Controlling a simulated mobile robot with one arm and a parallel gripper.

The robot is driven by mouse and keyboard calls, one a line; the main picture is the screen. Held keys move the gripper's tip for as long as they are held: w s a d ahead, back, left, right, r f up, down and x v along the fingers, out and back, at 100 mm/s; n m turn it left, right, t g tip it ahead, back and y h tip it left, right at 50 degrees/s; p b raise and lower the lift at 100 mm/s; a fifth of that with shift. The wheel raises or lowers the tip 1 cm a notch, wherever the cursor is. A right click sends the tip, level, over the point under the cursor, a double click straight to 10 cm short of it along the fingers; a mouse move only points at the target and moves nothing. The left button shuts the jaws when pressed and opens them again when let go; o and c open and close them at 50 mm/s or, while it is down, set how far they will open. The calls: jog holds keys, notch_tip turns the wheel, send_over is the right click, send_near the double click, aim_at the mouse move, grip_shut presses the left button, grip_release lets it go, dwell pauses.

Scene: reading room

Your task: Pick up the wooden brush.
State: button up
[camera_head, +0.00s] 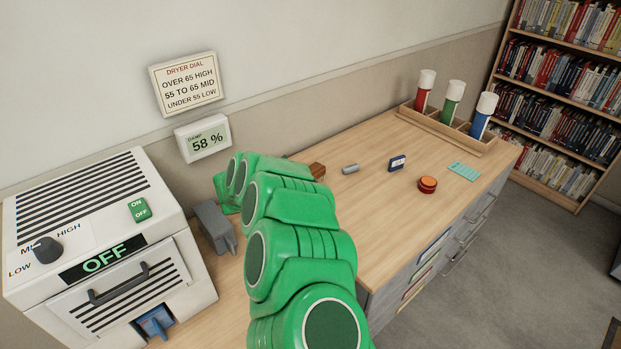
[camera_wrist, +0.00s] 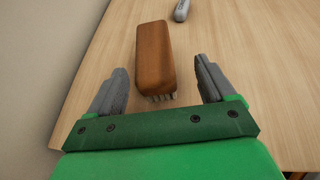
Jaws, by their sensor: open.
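The wooden brush (camera_wrist: 153,52) lies on the wooden counter in the wrist view, its brown back up and some pale bristles showing at its near end. In the head view only a small brown part of the brush (camera_head: 318,170) shows behind my green arm. My gripper (camera_wrist: 161,84) is open in the wrist view, with one grey finger to the left and one to the right of the brush's near end. The brush lies mostly ahead of the fingertips. I cannot tell how high the fingers are above the counter. The head view hides the fingertips.
A small grey cylinder (camera_head: 350,169) lies beyond the brush. A blue box (camera_head: 397,163), a red-orange round tin (camera_head: 427,185) and a teal card (camera_head: 463,172) lie farther right. A rack (camera_head: 450,136) holds three capped tubes. A white dryer (camera_head: 100,240) stands at left. The wall is close behind.

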jog(key=shift+x, duration=1.15)
jog(key=shift+w+d+f, duration=0.1)
jog(key=shift+w+f, duration=0.15)
jog(key=shift+w, duration=0.55)
jog(key=shift+x, duration=1.3)
jog(key=shift+f, duration=0.1)
jog(key=c, duration=1.1)
